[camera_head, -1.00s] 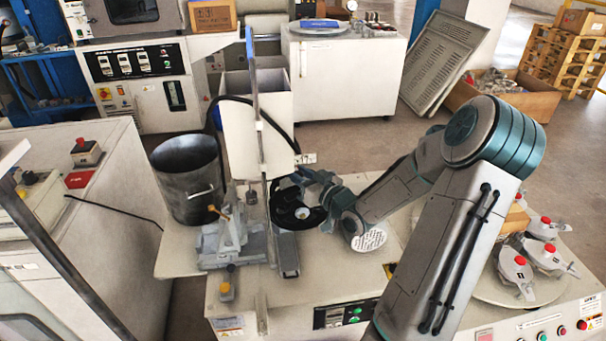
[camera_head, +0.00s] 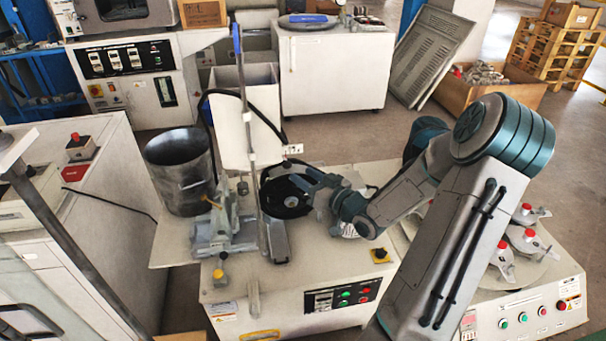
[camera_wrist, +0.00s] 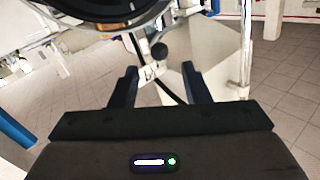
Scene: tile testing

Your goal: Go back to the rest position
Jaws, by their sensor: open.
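My gripper (camera_wrist: 160,88) is open in the wrist view, with its two dark fingers apart and nothing held between them. A small dark round knob (camera_wrist: 159,51) shows beyond the fingertips, apart from them as far as I can tell. In the head view my gripper (camera_head: 301,181) is over the right side of the black round disc (camera_head: 283,205) on the middle machine. Whether it touches the disc cannot be told. My arm reaches in from the right.
A dark metal bucket (camera_head: 170,180) and a grey clamp fixture (camera_head: 215,232) stand left of the disc. A thin upright pole (camera_head: 246,115) rises beside it. Red-knobbed parts (camera_head: 503,255) sit on a machine at right. A white cabinet (camera_head: 335,80) stands behind.

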